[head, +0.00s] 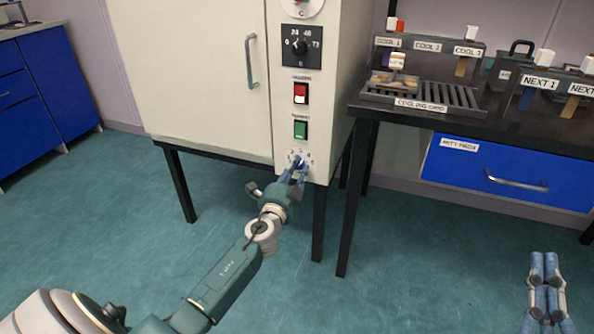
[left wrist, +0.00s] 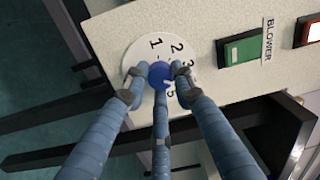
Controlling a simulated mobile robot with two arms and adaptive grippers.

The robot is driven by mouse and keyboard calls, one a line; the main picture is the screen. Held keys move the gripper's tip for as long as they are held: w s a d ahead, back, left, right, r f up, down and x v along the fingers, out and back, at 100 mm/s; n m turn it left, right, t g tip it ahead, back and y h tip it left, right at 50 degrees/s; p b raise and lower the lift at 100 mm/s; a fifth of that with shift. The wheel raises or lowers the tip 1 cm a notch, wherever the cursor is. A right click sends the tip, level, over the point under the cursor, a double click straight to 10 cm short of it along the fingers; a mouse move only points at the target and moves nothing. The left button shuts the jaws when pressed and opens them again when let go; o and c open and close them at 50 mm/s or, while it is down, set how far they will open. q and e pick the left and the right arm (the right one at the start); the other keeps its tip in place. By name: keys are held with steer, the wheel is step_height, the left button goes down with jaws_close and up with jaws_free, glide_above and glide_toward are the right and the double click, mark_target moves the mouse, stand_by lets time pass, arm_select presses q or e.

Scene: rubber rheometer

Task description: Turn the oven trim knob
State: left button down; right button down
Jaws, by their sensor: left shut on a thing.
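The oven trim knob (left wrist: 158,76) is a small blue knob at the centre of a round white numbered dial (left wrist: 135,57). The dial is low on the front panel of the cream oven (head: 270,120). My left gripper (head: 298,168) is shut on the knob, with its blue fingers around it in the left wrist view (left wrist: 160,80). The fingers hide part of the knob and some of the numbers. A white mark shows on the knob near the 5. My right gripper (head: 545,262) is at the lower right, away from the oven, its fingers close together; whether it is open is unclear.
Above the dial are a green switch (head: 301,130) labelled BLOWER, a red switch (head: 301,93) and a black dial (head: 301,48). A dark bench (head: 520,128) with a cooling grid (head: 450,95) stands at right. The floor in front is clear.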

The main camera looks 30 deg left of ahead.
arm_select(q)
steer(key=shift+s+a+f, duration=0.1)
steer(key=shift+a+f, duration=0.05)
steer(key=shift+a, duration=0.05)
arm_select(e)
steer(key=shift+s+r, duration=0.15)
steer(key=shift+r, duration=0.15)
arm_select(q)
steer(key=c, duration=1.8)
jaws_free()
steer(key=o, duration=0.4)
steer(key=shift+a, duration=0.1)
steer(key=shift+c, duration=0.2)
arm_select(e)
steer(key=shift+a, duration=0.15)
arm_select(q)
steer(key=shift+s+m, duration=0.15)
steer(key=shift+m, duration=0.15)
steer(key=v, duration=1.1)
steer(key=shift+s, duration=0.35)
